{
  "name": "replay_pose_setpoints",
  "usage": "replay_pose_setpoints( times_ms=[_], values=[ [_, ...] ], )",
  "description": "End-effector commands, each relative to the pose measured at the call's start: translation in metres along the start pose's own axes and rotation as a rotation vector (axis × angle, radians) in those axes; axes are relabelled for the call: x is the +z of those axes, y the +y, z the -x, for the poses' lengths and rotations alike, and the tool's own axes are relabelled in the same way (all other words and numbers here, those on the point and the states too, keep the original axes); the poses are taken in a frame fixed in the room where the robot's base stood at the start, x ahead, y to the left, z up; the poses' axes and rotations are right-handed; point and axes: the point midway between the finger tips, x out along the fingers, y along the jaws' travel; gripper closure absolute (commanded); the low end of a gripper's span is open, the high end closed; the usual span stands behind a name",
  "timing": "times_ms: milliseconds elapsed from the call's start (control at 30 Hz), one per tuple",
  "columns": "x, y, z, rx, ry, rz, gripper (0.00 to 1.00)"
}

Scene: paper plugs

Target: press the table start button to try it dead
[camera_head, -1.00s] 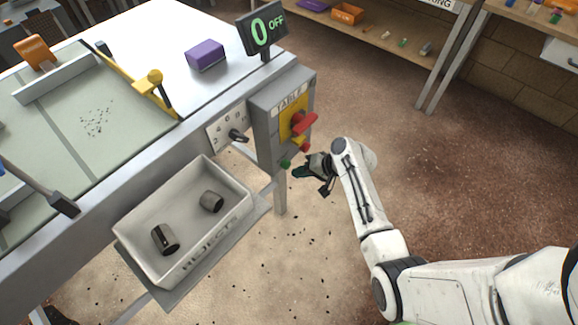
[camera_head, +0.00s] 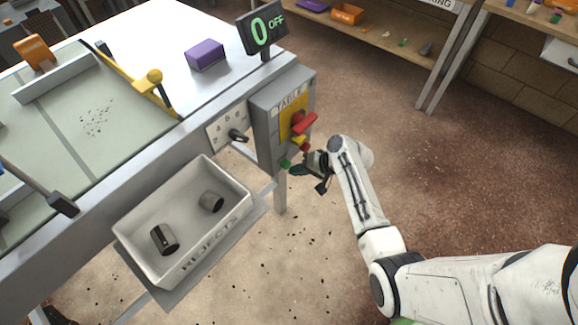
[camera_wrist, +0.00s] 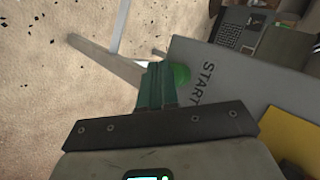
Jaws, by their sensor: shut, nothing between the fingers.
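The green start button (camera_head: 286,164) sits low on the grey table control box (camera_head: 268,128). In the wrist view the green button (camera_wrist: 181,75) shows beside the word START on the grey panel (camera_wrist: 225,75). My gripper (camera_head: 298,168) is shut and empty, its fingertips at the button in the head view. In the wrist view the shut green fingers (camera_wrist: 157,80) overlap the button's left edge; whether they touch it I cannot tell. The display (camera_head: 263,27) above the box reads 0 OFF.
A red handle (camera_head: 304,123) and a yellow plate stand out on the box above the button. A black selector knob (camera_head: 238,135) is to its left. A reject tray (camera_head: 222,239) holding two dark cylinders hangs below the table edge. The floor to the right is clear.

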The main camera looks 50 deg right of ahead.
Motion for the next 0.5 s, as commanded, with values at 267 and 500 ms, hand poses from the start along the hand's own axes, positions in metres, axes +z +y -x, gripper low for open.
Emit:
replay_pose_setpoints(
  times_ms=[267,500],
  values=[
    [-0.0018,-0.0018,-0.0024,0.000,0.000,0.001,1.00],
    [-0.0032,-0.0032,-0.0042,0.000,0.000,0.001,1.00]
  ],
)
